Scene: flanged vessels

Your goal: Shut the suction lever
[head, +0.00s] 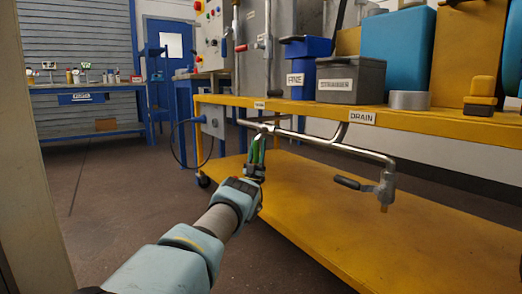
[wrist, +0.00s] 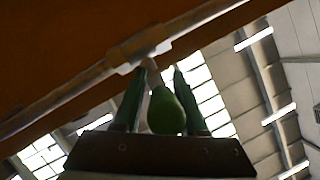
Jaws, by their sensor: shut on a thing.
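The suction lever shows in the wrist view as a green, pear-shaped grip (wrist: 166,112) on a short stem below a fitting on the pipe. My gripper (wrist: 161,72) has one dark green finger on each side of the grip and is shut on it. In the head view my gripper (head: 258,143) reaches up under the left part of the pipe, below the yellow bench edge. The lever cannot be made out clearly there, behind the fingers.
The metal pipe (head: 315,143) runs below the yellow bench top (head: 425,122). To the right, a valve (head: 385,188) with a dark lever (head: 347,183) hangs under the DRAIN label (head: 362,118). A yellow lower shelf (head: 330,215) lies beneath. Open floor is at left.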

